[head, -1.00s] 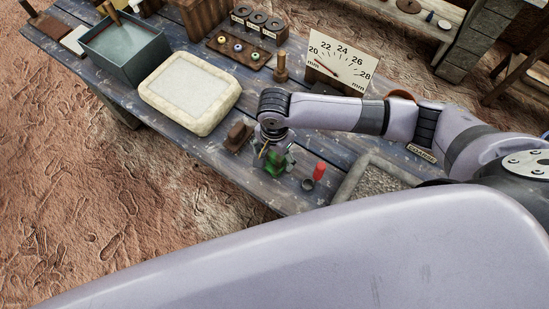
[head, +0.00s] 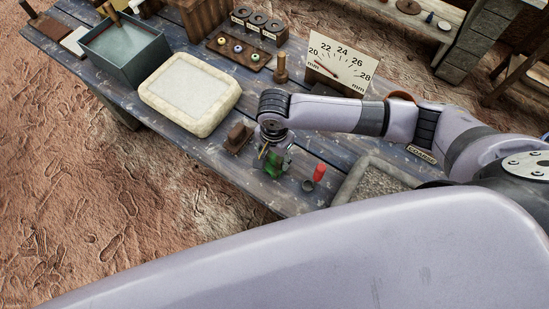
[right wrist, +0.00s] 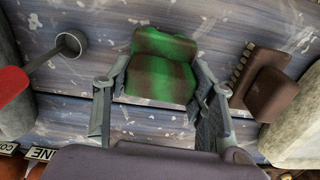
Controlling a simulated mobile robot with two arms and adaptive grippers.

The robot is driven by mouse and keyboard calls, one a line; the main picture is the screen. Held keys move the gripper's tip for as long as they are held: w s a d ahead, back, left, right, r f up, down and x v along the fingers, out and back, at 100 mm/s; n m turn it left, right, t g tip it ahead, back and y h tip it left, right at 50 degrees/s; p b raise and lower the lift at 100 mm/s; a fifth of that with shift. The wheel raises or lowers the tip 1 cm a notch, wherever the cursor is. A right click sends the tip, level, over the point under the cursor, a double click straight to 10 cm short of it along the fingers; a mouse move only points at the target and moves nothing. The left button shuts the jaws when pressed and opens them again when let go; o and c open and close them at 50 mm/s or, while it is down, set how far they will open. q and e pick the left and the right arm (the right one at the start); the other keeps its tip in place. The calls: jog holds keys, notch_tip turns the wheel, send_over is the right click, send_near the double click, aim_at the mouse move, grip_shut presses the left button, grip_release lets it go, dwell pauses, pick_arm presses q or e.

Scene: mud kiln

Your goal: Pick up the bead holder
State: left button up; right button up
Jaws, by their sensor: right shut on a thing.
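A green-and-brown banded block-like thing (head: 273,168) stands near the front edge of the blue-grey table. It also shows in the right wrist view (right wrist: 162,68). My right gripper (head: 277,158) is above it, with its fingers down around it. In the right wrist view my right gripper (right wrist: 162,85) has one finger on each side, shut on this thing. The gripper hides part of it in the head view. I cannot tell whether it is lifted off the table. My left gripper is not in view.
A brown stepped block (head: 239,136) stands close left of the gripper. A red-handled tool with a dark cup (head: 308,185) is close right, before a gravel tray (head: 345,188). A pale stone basin (head: 153,102) and a dial board (head: 340,68) stand farther back.

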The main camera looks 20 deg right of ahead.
notch_tip(320, 180, up, 20)
dwell(0.6)
jog(key=o, duration=0.7)
jog(key=c, duration=0.4)
